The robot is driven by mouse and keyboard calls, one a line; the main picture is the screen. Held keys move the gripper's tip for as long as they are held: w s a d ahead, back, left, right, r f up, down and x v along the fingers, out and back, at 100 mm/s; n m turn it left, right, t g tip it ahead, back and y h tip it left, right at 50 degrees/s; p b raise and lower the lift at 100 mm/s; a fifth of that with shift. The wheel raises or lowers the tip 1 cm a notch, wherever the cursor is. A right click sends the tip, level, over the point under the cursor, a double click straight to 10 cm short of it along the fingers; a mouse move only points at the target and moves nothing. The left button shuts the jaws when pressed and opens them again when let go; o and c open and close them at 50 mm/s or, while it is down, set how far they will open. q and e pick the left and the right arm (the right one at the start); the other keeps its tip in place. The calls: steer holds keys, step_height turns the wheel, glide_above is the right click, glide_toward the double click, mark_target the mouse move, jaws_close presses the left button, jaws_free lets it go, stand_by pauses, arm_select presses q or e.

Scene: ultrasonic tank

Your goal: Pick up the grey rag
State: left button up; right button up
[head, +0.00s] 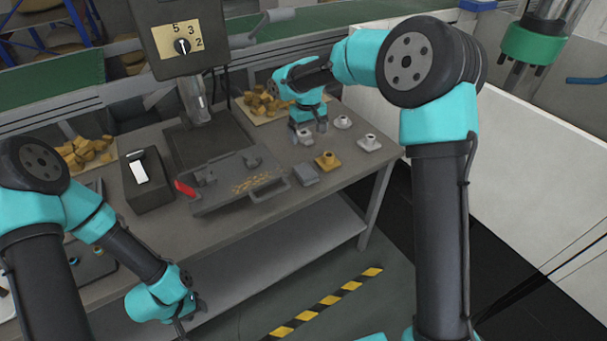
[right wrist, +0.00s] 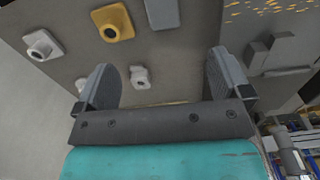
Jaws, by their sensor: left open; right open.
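The grey rag (head: 305,174) looks like a small flat grey square on the table near its front edge, beside the drill-press vise plate. It also shows at the top edge of the right wrist view (right wrist: 163,12), partly cut off. My right gripper (head: 308,134) is open and empty above the table, behind the rag, close to a white flanged part (head: 304,136). In the right wrist view its two fingers (right wrist: 160,88) stand wide apart with nothing held between them. My left gripper (head: 192,309) is low in front of the table, away from the rag, open and seemingly empty.
A brass-coloured flanged part (head: 327,160) sits right beside the rag. More white flanged parts (head: 369,142) stand to the right. Trays of brown blocks (head: 262,102) lie behind.

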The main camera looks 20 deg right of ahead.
glide_toward(306, 171)
steer(key=f, duration=0.5)
steer(key=shift+s+d, duration=0.15)
steer(key=shift+s, duration=0.15)
steer(key=shift+f, duration=0.1)
steer(key=shift+w+f, duration=0.2)
steer(key=shift+f, duration=1.1)
steer(key=shift+w+f, duration=0.15)
steer(key=shift+f, duration=1.15)
steer(key=c, duration=1)
steer(key=shift+r, duration=0.1)
